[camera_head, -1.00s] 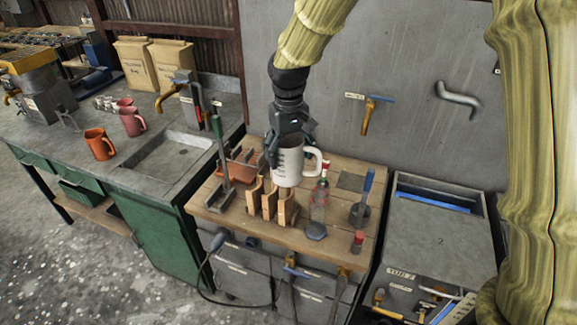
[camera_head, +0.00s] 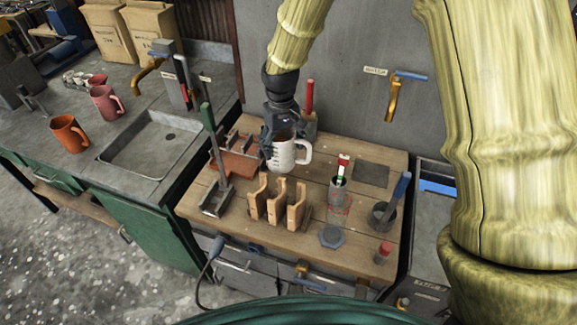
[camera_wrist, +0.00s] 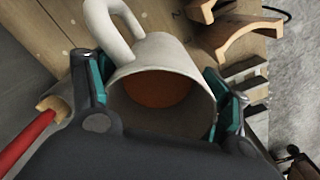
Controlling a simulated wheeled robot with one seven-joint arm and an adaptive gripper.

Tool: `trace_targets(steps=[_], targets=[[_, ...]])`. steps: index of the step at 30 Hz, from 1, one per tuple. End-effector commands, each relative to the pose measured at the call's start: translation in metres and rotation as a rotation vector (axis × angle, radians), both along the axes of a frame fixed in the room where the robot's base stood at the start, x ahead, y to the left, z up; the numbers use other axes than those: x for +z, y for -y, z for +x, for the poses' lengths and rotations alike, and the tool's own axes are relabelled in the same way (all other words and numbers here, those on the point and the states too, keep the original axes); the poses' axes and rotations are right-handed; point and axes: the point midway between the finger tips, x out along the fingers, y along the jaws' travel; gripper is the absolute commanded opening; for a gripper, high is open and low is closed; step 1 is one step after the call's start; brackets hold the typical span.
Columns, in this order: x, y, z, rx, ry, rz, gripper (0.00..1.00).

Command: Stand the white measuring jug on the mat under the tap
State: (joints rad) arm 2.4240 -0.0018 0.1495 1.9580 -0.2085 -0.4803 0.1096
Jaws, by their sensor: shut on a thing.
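A white measuring jug (camera_head: 284,155) hangs upright in my gripper (camera_head: 279,131), its handle to the right. It is above the wooden bench, behind the wooden rack; the gap beneath it is hard to judge. In the wrist view my fingers close on opposite sides of the jug (camera_wrist: 160,55); its inside looks brownish-orange at the bottom. A dark square mat (camera_head: 371,174) lies flat and bare at the bench's back right. The brass tap (camera_head: 392,97) with a blue lever is on the wall above it. The jug is left of the mat.
An upright wooden rack (camera_head: 277,200) stands in front of the jug. A dark pot (camera_head: 383,216) with a blue-handled tool is right-front of the mat. A red-handled item (camera_head: 309,97) stands behind the jug.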

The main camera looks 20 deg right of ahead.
Motion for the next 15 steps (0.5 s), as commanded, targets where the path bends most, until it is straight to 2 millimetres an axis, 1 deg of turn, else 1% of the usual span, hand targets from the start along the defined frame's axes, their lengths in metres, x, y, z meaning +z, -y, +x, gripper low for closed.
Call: trace_targets(steps=[6, 9, 15], targets=[[-0.025, -0.001, 0.0, 0.002, -0.001, -0.001, 0.28], [-0.034, -0.001, 0.0, 0.002, -0.002, -0.001, 0.28], [-0.041, -0.002, 0.001, 0.002, 0.0, -0.001, 0.28]])
